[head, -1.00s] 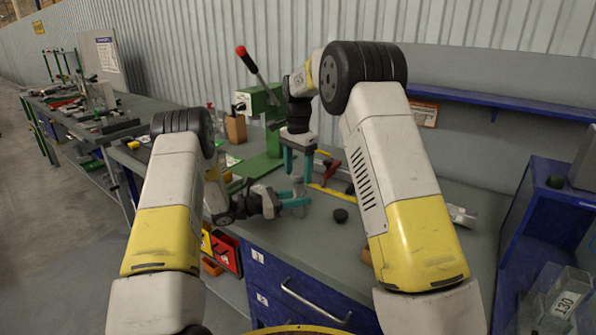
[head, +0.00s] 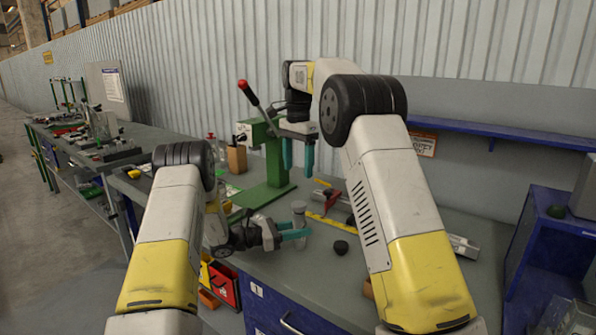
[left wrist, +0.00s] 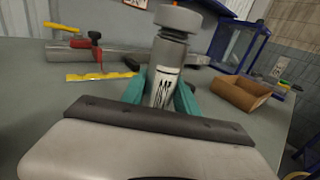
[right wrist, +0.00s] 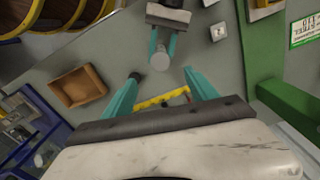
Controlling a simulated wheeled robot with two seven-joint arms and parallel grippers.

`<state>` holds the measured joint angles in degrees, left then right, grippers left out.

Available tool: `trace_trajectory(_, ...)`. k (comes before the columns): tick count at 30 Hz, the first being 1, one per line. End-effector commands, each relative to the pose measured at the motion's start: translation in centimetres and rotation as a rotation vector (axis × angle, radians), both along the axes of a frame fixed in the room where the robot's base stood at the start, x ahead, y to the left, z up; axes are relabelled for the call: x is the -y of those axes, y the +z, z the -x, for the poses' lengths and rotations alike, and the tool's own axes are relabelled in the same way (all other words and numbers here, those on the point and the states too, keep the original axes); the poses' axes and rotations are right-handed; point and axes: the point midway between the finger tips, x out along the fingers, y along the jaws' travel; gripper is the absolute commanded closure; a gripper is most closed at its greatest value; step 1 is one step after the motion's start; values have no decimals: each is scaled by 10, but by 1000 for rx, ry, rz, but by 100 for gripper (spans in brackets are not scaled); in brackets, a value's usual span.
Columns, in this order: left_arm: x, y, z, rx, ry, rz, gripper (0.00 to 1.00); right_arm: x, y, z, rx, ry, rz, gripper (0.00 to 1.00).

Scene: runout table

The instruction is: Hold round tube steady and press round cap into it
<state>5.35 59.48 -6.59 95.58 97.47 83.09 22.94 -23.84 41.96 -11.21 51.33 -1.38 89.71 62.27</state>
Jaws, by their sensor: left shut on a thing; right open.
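The round tube (head: 300,232) stands upright in my left gripper (head: 298,235), whose fingers are shut around it just above the bench. In the left wrist view the tube (left wrist: 165,88) is grey with a white label. The round cap (left wrist: 178,18), grey and wider than the tube, sits on its top end. How deep it is seated I cannot tell. The cap also shows end-on in the right wrist view (right wrist: 160,61). My right gripper (head: 298,168) is open and empty, pointing down above the cap and apart from it.
A small black round object (head: 341,247) lies on the bench right of the tube. A green lever press (head: 274,160) stands behind. A red clamp (head: 331,198) and yellow strip (head: 327,224) lie near. A brown open box (right wrist: 78,87) and blue shelf unit (head: 545,235) are to the right.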

Motion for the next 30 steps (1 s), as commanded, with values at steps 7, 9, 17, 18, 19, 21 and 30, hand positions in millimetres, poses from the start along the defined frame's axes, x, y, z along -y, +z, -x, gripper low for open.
trace_trajectory(7,0,0,0,1,0,1,100,0,-3,0,-1,19,0,52)
trace_trajectory(9,0,0,0,0,0,1,100,1,-10,-1,-3,75,1,66)
trace_trajectory(17,0,0,0,0,0,1,100,2,-37,-2,-2,318,-1,100)
trace_trajectory(18,0,0,0,0,0,1,100,2,-40,-2,-2,330,-1,100)
trace_trajectory(19,0,0,0,0,0,1,100,2,-43,-2,-1,335,0,100)
trace_trajectory(21,0,0,0,0,0,1,100,2,-49,-2,-3,336,0,100)
trace_trajectory(30,0,0,0,1,0,1,100,2,-83,-2,-1,334,0,100)
